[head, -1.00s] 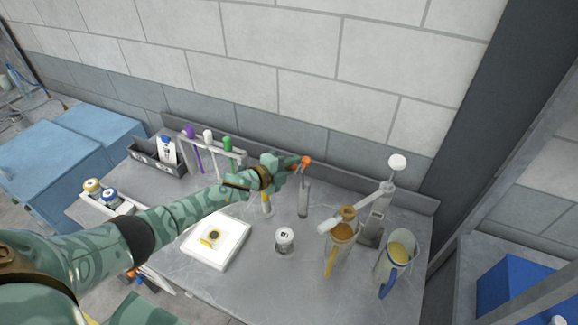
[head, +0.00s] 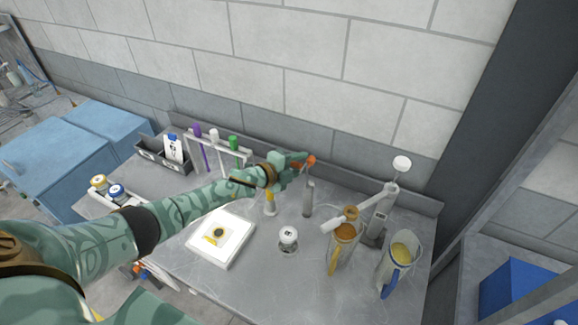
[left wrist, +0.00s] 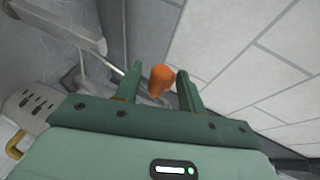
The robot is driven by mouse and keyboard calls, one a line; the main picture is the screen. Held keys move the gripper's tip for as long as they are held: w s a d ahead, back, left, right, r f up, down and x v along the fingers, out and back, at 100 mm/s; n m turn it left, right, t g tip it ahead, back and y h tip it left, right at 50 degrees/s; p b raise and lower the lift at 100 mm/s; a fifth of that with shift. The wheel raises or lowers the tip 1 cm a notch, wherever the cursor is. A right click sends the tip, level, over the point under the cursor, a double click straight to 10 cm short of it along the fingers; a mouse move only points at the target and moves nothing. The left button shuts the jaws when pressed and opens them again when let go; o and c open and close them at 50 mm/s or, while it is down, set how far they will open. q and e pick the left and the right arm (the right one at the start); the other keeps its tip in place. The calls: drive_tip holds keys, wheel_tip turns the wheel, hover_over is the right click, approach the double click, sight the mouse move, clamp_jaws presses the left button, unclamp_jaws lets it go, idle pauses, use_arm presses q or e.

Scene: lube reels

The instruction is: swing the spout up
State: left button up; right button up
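A slim grey post (head: 308,200) stands at the back of the bench, with a thin rod rising to an orange tip (head: 312,161); I take this as the spout. My left gripper (head: 303,163) reaches it from the left. In the left wrist view the orange tip (left wrist: 162,80) shows between the two open fingers of the left gripper (left wrist: 160,88), with gaps at both sides. Whether the fingers touch it is not clear. My right gripper is not in view.
Right of the post stands a grey dispenser (head: 378,222) with a pale side arm and white knob, beside two jugs (head: 344,245) (head: 397,265). A lidded tin (head: 288,240) and a white pad (head: 222,240) lie in front. A tube rack (head: 225,150) stands left.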

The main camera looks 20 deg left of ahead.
use_arm(q)
drive_tip(key=v, duration=1.6)
drive_tip(key=shift+s, duration=0.15)
